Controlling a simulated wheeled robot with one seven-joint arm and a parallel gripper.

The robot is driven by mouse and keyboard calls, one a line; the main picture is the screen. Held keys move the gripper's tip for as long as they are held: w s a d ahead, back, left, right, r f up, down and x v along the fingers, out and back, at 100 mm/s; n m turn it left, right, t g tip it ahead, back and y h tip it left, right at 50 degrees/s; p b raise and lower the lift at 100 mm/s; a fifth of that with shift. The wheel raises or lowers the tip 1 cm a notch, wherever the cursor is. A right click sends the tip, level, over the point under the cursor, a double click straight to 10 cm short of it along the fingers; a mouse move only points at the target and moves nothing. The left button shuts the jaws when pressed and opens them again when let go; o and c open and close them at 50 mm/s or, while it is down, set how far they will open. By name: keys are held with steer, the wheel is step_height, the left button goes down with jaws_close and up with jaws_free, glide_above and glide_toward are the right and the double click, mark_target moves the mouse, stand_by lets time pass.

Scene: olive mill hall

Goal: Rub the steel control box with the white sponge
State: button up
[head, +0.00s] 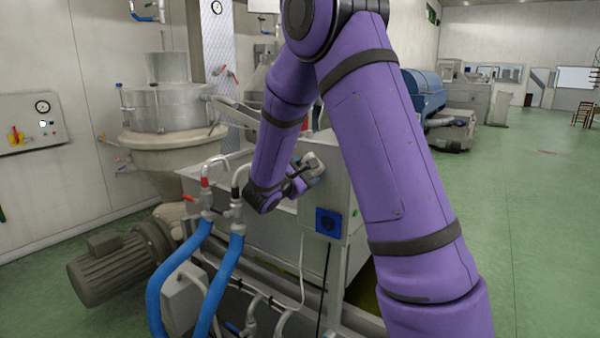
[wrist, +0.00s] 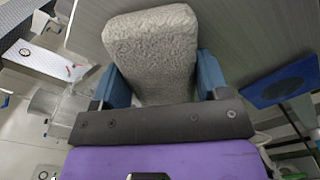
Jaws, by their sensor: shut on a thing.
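The white sponge (wrist: 150,45) is held between the blue fingers of my gripper (wrist: 162,80) in the wrist view. Its rough, pale face fills the upper middle of that view. In the head view the sponge (head: 314,165) shows small at the end of my gripper (head: 305,178), partly hidden by it. The steel control box (head: 338,188) has a dark blue square fitting low on its front. The sponge is at the box's upper front face; whether they touch I cannot tell. In the wrist view the box's grey face (wrist: 235,35) lies behind the sponge.
Blue hoses (head: 182,262) with valves stand left of the box. A grey motor (head: 115,265) lies at the lower left, with a round steel vessel (head: 172,108) behind it. A wall panel (head: 30,122) hangs at the far left.

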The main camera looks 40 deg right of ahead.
steer(key=shift+s+d, duration=0.2)
steer(key=shift+s, duration=0.3)
steer(key=shift+s+d, duration=0.15)
steer(key=shift+s, duration=0.3)
steer(key=shift+w+a, duration=0.25)
steer(key=shift+w, duration=0.75)
steer(key=shift+w+a, duration=0.2)
steer(key=shift+w, duration=0.75)
steer(key=shift+c, duration=0.3)
steer(key=shift+a, duration=0.1)
steer(key=shift+v, duration=2.95)
steer(key=shift+a, duration=0.1)
steer(key=shift+v, duration=1.35)
